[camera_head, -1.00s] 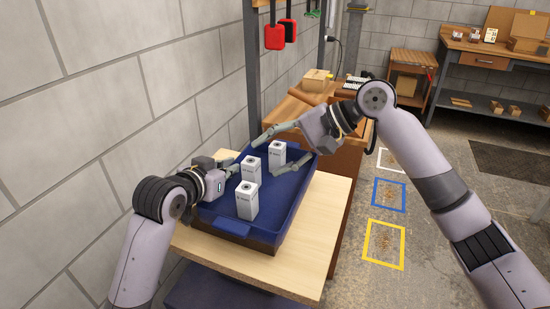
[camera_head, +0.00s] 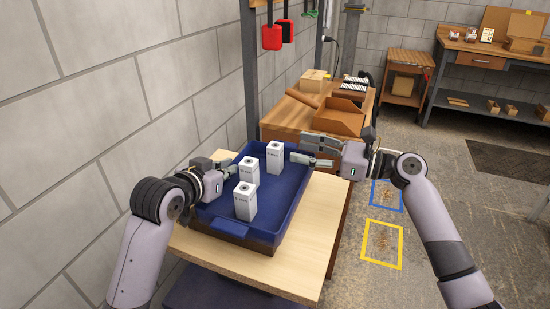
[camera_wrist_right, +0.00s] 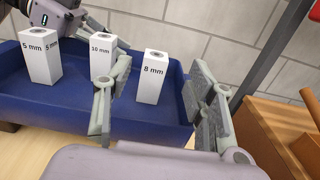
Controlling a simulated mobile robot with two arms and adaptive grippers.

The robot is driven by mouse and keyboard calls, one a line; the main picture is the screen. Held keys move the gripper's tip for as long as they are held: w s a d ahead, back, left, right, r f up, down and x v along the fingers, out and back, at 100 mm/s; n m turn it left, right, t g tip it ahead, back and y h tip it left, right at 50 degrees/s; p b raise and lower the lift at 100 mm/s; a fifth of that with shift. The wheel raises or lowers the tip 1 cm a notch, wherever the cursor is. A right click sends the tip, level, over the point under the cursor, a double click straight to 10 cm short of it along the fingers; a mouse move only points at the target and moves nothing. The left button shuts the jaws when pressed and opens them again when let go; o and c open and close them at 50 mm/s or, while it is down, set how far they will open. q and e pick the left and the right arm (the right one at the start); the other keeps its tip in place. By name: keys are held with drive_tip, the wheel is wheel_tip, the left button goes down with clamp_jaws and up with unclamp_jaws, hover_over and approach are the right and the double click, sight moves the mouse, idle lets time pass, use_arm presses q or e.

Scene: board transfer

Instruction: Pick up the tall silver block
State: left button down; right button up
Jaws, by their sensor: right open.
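Three tall white to light-grey blocks stand upright in the blue tray (camera_head: 283,208); none looks clearly silver. In the right wrist view they read 5 mm (camera_wrist_right: 40,57), 10 mm (camera_wrist_right: 102,52) and 8 mm (camera_wrist_right: 152,78). In the head view the 8 mm block (camera_head: 274,158) is at the back, the 10 mm block (camera_head: 249,172) in the middle and the 5 mm block (camera_head: 245,203) in front. My right gripper (camera_head: 306,151) is open and empty, right of the 8 mm block, its fingers pointing towards it. My left gripper (camera_head: 232,168) is beside the 10 mm block; its fingers are partly hidden.
The tray rests on a light wooden table (camera_head: 315,245), with bare tabletop to its right. A brown bench (camera_head: 290,120) with an open box (camera_head: 340,116) stands behind. A grey block wall (camera_head: 90,100) rises close on the left.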

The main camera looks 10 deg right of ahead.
sight(282, 148)
drive_tip(key=shift+f+x, duration=0.2)
drive_tip(key=shift+x, duration=1.35)
drive_tip(key=shift+f+x, duration=0.15)
drive_tip(key=shift+x, duration=1.35)
drive_tip(key=shift+s, duration=0.15)
drive_tip(key=shift+c, duration=0.3)
clamp_jaws()
